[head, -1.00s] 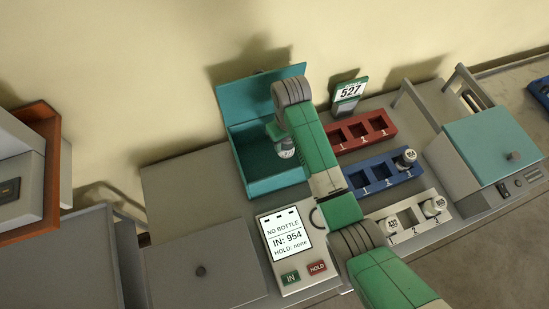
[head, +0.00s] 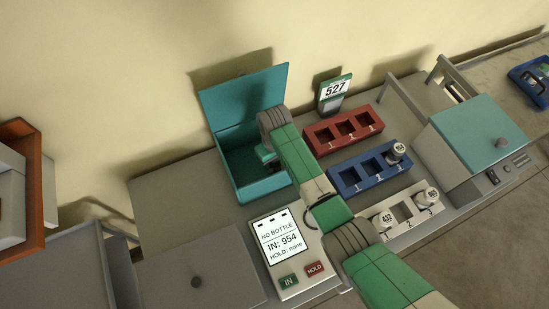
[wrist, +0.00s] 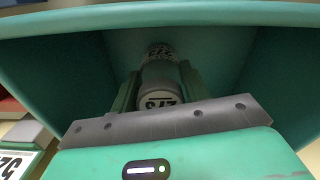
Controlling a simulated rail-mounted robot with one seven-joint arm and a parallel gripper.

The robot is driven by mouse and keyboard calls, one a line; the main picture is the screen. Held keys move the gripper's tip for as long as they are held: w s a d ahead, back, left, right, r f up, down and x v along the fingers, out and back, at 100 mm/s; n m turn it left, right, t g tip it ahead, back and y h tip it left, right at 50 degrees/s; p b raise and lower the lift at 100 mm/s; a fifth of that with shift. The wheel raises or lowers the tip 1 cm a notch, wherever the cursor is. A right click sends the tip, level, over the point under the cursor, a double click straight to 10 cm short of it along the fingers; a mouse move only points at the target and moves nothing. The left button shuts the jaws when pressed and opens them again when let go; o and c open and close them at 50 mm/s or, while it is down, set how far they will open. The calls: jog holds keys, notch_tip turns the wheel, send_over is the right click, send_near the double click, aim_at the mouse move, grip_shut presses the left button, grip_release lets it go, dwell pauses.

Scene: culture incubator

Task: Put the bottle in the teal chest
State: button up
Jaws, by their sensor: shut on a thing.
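The teal chest (head: 263,191) stands open on the bench with its lid (head: 243,96) raised against the wall. My gripper (head: 268,157) reaches down into the chest, near its right side. In the wrist view my gripper (wrist: 160,72) is shut on the bottle (wrist: 158,76), a grey-white bottle with a numbered cap facing the camera. The teal chest walls (wrist: 225,50) surround the bottle there. In the head view the bottle is hidden by my arm and the chest wall. I cannot tell whether it touches the chest floor.
To the right are a red rack (head: 342,132) with empty slots, a blue rack (head: 366,178) with one bottle, and a white rack (head: 408,222) with two. A sign (head: 335,92) reads 527. A panel (head: 277,243) reads "NO BOTTLE, IN: 954, HOLD: none".

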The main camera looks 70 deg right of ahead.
jog(key=o, duration=1)
jog(key=shift+f, duration=0.1)
jog(key=shift+o, duration=0.2)
notch_tip(320, 180, up, 12)
jog(key=shift+r+p, duration=0.2)
jog(key=shift+p, duration=0.65)
